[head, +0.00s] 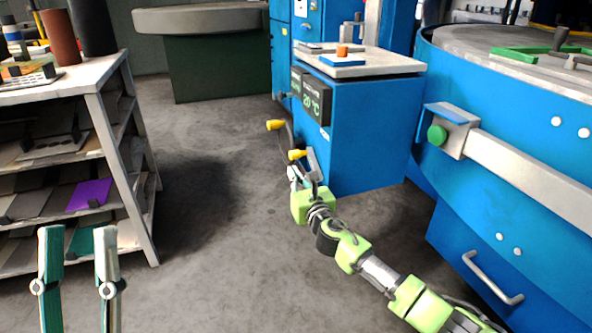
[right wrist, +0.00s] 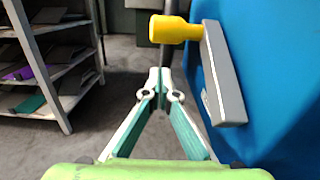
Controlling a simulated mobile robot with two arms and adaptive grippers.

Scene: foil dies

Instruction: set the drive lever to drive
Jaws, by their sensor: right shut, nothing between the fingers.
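Two yellow knobs stick out from the left face of the blue cabinet (head: 370,145), a far knob (head: 275,125) on a dark arm and a near knob (head: 297,155) on a grey plate (head: 314,163). I cannot tell from any label which is the drive lever. The near knob (right wrist: 172,28) and its grey plate (right wrist: 222,75) show large in the right wrist view. My right gripper (head: 293,172) is shut and empty, just below the near knob; its closed tips (right wrist: 160,72) appear apart from it. My left gripper (head: 78,235) is open and empty at the lower left.
A shelf rack (head: 122,170) with trays stands on the left. The cabinet carries a display reading 20 °C (head: 317,101). A large blue round machine (head: 540,160) with a green button (head: 437,135) is on the right. The grey floor (head: 220,230) between is clear.

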